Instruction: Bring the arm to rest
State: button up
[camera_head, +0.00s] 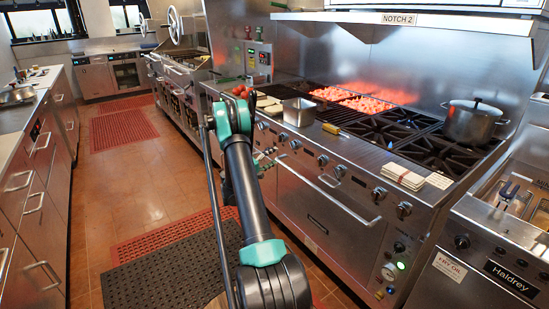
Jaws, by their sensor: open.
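My arm (246,190), dark grey with teal joint rings, rises from the bottom of the camera_head view and bends at a teal elbow (232,117). Its far part is mostly hidden behind the elbow and upper link. My gripper (265,161) shows only as small dark parts just right of the arm, in front of the range's front panel. It is open, and I see nothing held in it. I cannot tell whether it touches the range.
The range (330,185) with glowing char grill (366,104) stands to the right. It bears a metal pan (299,112), a lidded pot (472,122) and folded cloths (403,176). A fryer (480,262) is at lower right, a counter (35,190) at left. The aisle (150,195) between is clear.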

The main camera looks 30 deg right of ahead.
dwell(0.3)
jog(key=s+a+r+y, duration=0.3)
jog(key=s+a+y, duration=0.1)
jog(key=s+a, duration=0.25)
jog(key=s+a+r+y, duration=0.4)
jog(key=s+a+y, duration=0.15)
jog(key=a, duration=0.25)
jog(key=s+a+f+y, duration=0.2)
jog(key=s+a+y, duration=0.2)
jog(key=s+a, duration=0.8)
jog(key=s+a+f+t+y, duration=0.1)
jog(key=s+a+f+y, duration=0.2)
jog(key=s+a, duration=0.9)
jog(key=shift+s+y, duration=1.05)
jog(key=shift+y, duration=0.1)
